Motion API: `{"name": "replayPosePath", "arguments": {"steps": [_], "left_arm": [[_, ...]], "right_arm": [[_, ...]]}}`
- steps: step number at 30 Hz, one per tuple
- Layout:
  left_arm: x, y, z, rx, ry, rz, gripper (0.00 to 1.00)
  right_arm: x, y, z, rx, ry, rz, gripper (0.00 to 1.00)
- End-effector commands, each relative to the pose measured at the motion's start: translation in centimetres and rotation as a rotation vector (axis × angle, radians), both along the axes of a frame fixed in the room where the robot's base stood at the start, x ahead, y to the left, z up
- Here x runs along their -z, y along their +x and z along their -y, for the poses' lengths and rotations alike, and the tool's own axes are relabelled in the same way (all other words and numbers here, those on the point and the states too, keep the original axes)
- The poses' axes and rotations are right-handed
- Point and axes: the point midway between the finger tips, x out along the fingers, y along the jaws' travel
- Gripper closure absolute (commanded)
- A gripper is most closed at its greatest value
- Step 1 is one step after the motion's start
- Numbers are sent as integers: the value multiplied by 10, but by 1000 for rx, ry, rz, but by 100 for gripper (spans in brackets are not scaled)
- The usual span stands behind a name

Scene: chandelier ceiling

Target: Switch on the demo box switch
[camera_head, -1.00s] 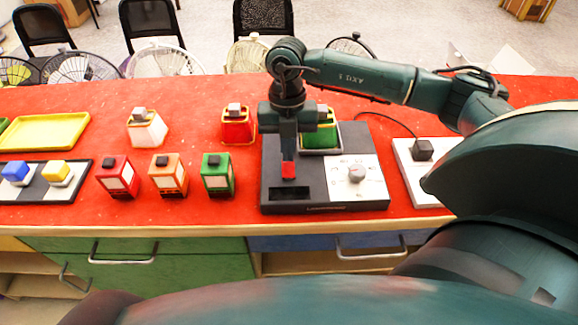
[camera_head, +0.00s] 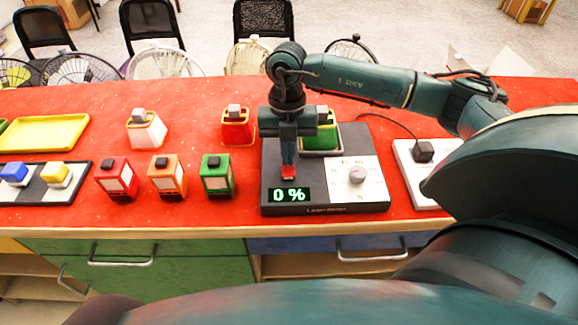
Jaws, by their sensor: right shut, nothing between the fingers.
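The demo box (camera_head: 320,190) is a dark grey box on the red table. A white panel with a round grey knob (camera_head: 357,174) is on its right. Its small display (camera_head: 289,195) is lit and reads 0 % in green. The red switch (camera_head: 288,174) sits just behind the display. My right gripper (camera_head: 288,168) is shut and points down onto the switch, its tips appearing to touch it and partly hiding it. My left gripper is not in view.
Red, orange and green small boxes (camera_head: 217,176) stand left of the demo box. Red, white and green containers (camera_head: 322,137) stand behind. A white socket board (camera_head: 424,151) with a plug and cable is at the right. A yellow tray (camera_head: 45,132) lies far left.

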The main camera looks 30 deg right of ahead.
Motion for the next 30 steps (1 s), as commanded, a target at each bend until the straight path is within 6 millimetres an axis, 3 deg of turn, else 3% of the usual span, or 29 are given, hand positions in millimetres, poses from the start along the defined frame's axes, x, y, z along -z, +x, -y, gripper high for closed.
{"name": "replayPosePath", "arguments": {"steps": [22, 30], "left_arm": [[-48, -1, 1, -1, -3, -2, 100], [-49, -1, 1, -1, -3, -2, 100]], "right_arm": [[-63, 0, 0, 0, 0, 2, 100], [-66, 0, 0, 0, -1, 1, 100]]}}
